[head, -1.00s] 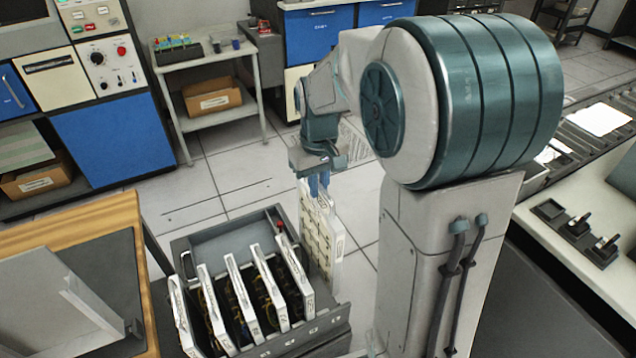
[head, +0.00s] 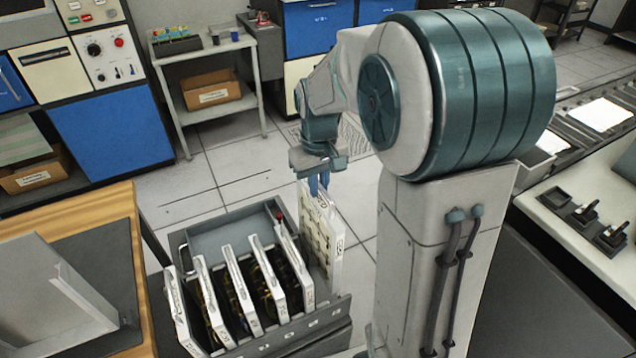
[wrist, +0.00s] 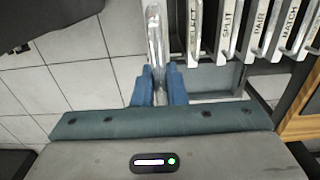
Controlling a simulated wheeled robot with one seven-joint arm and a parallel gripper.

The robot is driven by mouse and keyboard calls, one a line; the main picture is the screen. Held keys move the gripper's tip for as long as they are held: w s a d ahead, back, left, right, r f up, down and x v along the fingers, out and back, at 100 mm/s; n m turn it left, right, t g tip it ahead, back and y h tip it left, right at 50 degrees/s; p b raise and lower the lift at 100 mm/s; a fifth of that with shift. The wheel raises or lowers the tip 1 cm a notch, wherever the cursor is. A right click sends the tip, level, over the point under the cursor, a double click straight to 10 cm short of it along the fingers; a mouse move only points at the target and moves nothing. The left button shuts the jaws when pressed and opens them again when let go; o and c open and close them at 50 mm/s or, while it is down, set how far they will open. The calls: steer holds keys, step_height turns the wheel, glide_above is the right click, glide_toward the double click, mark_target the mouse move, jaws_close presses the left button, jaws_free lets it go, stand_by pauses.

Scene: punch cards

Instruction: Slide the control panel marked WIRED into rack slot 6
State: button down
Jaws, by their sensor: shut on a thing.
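My gripper (head: 319,184) is shut on the upper edge of a white panel (head: 322,240), which hangs upright at the right end of the rack. The wrist view shows the panel (wrist: 156,38) edge-on between my blue fingers (wrist: 159,88). I cannot read its marking, so I cannot tell if it says WIRED. The dark grey rack (head: 335,310) holds several tilted white panels (head: 240,290), all left of the held one in the head view. In the wrist view some read SPLIT (wrist: 228,35), PAIR and MATCH. Slot numbers are not legible. The held panel's lower end is partly hidden by the rack's front.
A wooden table (head: 122,205) with a grey stand (head: 45,290) is left of the rack. A small red knob (head: 279,217) stands near the held panel. A trolley (head: 165,100) stands behind. The tiled floor (head: 200,185) between is clear.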

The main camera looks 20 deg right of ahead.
mark_target(318, 225)
steer(key=shift+f+b, duration=2.55)
steer(key=shift+f, duration=1)
steer(key=shift+f+b, duration=2.55)
steer(key=shift+f, duration=0.85)
